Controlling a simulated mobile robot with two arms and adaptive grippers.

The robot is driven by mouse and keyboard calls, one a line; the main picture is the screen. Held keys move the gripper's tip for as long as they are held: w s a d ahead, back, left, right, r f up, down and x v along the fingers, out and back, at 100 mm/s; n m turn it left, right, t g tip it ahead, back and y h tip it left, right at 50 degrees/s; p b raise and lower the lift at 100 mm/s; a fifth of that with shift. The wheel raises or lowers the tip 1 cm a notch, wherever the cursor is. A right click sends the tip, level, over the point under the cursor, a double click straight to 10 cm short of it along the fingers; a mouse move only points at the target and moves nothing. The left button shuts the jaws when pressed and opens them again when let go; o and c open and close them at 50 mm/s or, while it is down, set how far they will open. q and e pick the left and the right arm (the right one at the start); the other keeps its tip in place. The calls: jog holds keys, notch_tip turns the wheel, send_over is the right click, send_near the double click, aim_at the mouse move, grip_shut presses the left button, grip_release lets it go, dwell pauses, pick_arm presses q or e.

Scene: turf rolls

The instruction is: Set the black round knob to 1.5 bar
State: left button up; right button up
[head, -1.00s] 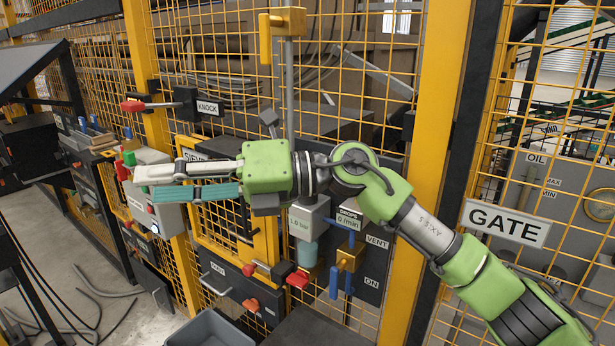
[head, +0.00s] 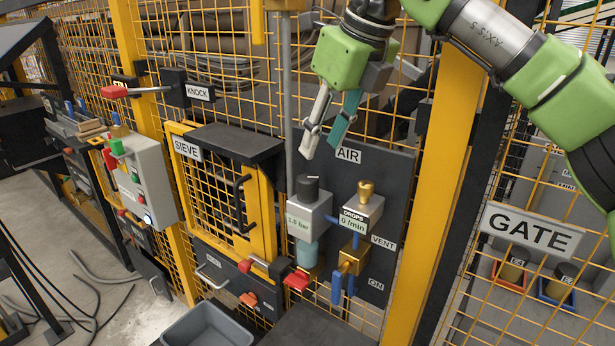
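The black round knob (head: 308,188) sits on top of a grey regulator box (head: 309,215) on the dark AIR panel. The box's small display shows a bar value ending in .0; its first digit is hard to read. My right gripper (head: 322,148) hangs above and slightly right of the knob, pointing down. Its two fingers are apart with nothing between them, and it does not touch the knob. My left gripper is not in view.
A brass knob (head: 366,191) stands on the DROPS box just right. A brass valve with a blue handle (head: 337,287) is below. A grey vertical pole (head: 289,110) rises just left of the knob. The sieve door (head: 222,205) is farther left. A grey bin (head: 207,326) stands below.

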aim_at(308, 178)
jog(key=p+x, duration=0.2)
jog(key=x, duration=0.8)
jog(key=shift+w+a+f, duration=0.1)
jog(key=shift+w+f, duration=0.05)
jog(key=shift+f, duration=0.15)
jog(key=c, duration=0.8)
